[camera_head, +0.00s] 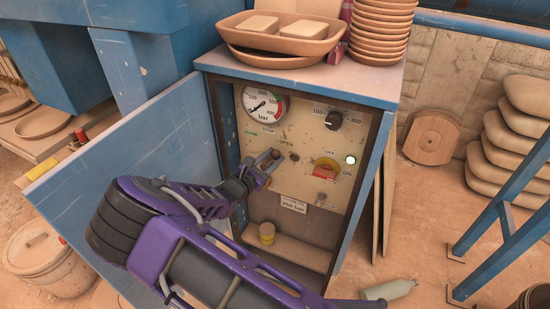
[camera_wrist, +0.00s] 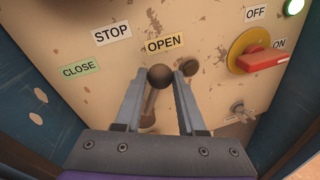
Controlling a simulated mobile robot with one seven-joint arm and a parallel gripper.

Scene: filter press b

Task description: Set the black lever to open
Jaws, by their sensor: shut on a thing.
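The black lever has a dark ball knob (camera_wrist: 160,77), with its shaft running down between my fingers in the wrist view. The knob shows just below the OPEN label (camera_wrist: 164,44); the STOP label (camera_wrist: 112,32) and CLOSE label (camera_wrist: 80,69) are to its left. My gripper (camera_wrist: 158,82) is shut on the lever, one finger on each side. In the head view my gripper (camera_head: 266,163) reaches in from the left to the panel (camera_head: 308,138), partly hiding the lever. The lever's pivot is not clear.
A red rotary switch on yellow (camera_head: 325,172) and a lit green lamp (camera_head: 350,160) are at the panel's right. A second dark knob (camera_wrist: 190,67) is close right of my fingers. The blue cabinet door (camera_head: 130,165) stands open at left.

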